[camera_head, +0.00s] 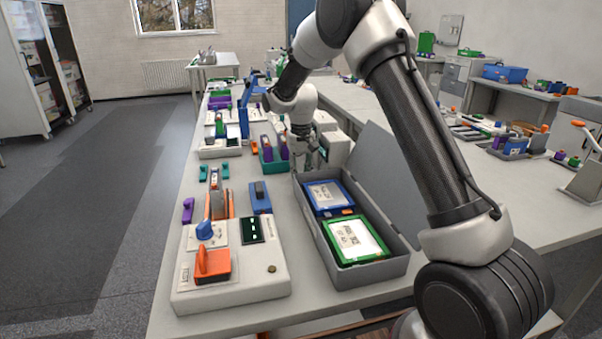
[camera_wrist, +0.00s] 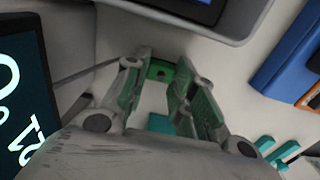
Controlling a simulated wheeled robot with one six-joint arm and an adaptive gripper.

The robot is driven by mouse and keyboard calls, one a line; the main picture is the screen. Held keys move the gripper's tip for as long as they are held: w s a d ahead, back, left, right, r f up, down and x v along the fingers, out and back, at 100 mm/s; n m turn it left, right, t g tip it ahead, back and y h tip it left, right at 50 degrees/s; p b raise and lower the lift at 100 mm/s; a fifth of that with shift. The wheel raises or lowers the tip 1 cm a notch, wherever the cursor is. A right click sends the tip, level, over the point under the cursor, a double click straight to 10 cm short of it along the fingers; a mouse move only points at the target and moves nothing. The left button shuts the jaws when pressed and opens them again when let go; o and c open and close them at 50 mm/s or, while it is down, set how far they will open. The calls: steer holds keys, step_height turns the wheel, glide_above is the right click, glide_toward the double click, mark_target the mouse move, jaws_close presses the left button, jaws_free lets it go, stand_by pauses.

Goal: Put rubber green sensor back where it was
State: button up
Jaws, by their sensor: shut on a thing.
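My gripper (camera_wrist: 160,72) is shut on a small green piece, the green sensor (camera_wrist: 159,70), which shows between its fingertips in the wrist view. In the head view my gripper (camera_head: 303,133) is over the bench, just beyond the far end of the open grey case (camera_head: 390,270). The sensor is too small to make out there. I cannot tell whether it touches the bench.
The case holds a blue-framed item (camera_head: 327,197) and a green-framed item (camera_head: 354,238); its lid stands open. A teal holder (camera_head: 272,163) with purple-topped parts is left of my gripper. A white control box (camera_head: 232,292) stands in front. A black display (camera_wrist: 22,85) is close left in the wrist view.

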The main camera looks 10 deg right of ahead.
steer(key=shift+f, duration=0.15)
steer(key=o, duration=1.1)
steer(key=shift+c, duration=0.2)
step_height(320, 180, up, 12)
steer(key=shift+r, duration=0.2)
